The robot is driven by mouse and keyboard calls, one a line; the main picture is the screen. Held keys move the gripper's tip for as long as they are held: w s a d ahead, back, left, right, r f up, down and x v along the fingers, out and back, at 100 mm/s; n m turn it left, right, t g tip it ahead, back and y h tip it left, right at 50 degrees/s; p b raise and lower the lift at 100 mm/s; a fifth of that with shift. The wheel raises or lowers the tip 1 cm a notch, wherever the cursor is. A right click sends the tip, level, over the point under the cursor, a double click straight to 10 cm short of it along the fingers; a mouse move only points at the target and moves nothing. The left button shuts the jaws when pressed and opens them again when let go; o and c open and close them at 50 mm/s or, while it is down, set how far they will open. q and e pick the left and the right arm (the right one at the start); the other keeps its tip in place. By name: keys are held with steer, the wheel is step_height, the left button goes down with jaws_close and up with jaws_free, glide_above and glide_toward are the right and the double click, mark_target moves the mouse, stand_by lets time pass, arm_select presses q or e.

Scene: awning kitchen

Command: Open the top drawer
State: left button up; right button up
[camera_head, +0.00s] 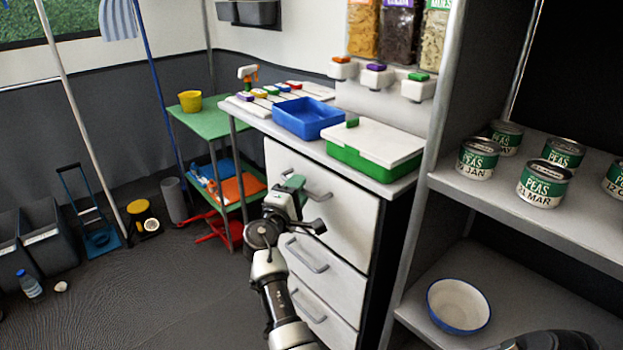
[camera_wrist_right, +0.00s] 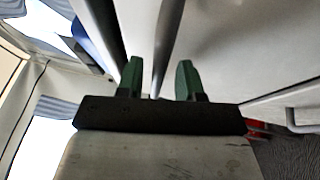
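The white top drawer (camera_head: 345,215) is the tall upper front of the cabinet under the counter, and it looks shut. Its grey bar handle (camera_head: 319,195) is partly hidden behind my right gripper (camera_head: 296,184). In the right wrist view, the right gripper (camera_wrist_right: 160,80) has its two green fingers apart. The handle bar (camera_wrist_right: 166,45) runs between them, with a gap on either side. My left gripper is not in view.
Two lower drawers (camera_head: 325,275) with bar handles sit below. A blue tray (camera_head: 307,118) and a green box with a white lid (camera_head: 375,145) stand on the counter. Shelves with cans (camera_head: 543,184) and a bowl (camera_head: 458,305) are at the right.

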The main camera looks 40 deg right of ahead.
steer(key=shift+w+d+r, duration=0.1)
steer(key=shift+w+d, duration=0.05)
steer(key=shift+d, duration=0.1)
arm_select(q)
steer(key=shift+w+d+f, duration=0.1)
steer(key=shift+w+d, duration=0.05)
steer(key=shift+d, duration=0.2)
arm_select(e)
jaws_close()
